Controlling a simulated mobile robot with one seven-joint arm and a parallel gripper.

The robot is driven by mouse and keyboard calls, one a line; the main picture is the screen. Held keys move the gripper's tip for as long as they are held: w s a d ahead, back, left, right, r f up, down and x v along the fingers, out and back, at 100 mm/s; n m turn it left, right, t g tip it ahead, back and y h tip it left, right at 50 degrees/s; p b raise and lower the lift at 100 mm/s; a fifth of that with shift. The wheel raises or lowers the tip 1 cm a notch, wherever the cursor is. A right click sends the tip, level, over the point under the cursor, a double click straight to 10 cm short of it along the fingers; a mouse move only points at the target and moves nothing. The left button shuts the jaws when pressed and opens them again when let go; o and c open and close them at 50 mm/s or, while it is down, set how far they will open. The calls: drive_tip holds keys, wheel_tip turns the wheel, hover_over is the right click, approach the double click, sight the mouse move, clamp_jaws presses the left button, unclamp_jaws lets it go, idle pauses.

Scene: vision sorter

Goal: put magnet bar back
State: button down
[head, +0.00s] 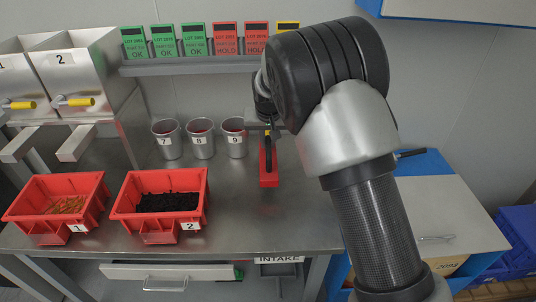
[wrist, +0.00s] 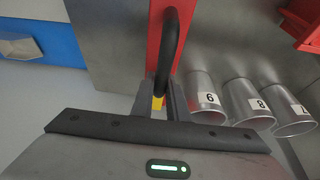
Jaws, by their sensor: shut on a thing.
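The magnet bar (head: 268,170) is red with a black handle and hangs below my gripper (head: 268,128) at the back right of the steel bench. In the wrist view the red bar (wrist: 154,32) runs away from my gripper (wrist: 166,100), and its curved black handle (wrist: 176,38) lies between the fingers. My gripper is shut on the handle. My arm hides part of the area to the right, and I cannot tell whether the bar's lower end touches the bench.
Metal cups 7, 8 and 9 (head: 235,138) stand just left of the bar. Red bins 1 (head: 42,222) and 2 (head: 128,207) sit at the bench's front left. Lot cards (head: 193,40) line a shelf (head: 185,67) behind. The bench front between bin 2 and my arm is clear.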

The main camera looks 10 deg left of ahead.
drive_tip(key=shift+w+f, duration=0.1)
drive_tip(key=shift+f, duration=1.85)
drive_tip(key=shift+f+b, duration=0.2)
drive_tip(key=shift+b, duration=0.1)
drive_tip(key=c, duration=1.7)
unclamp_jaws()
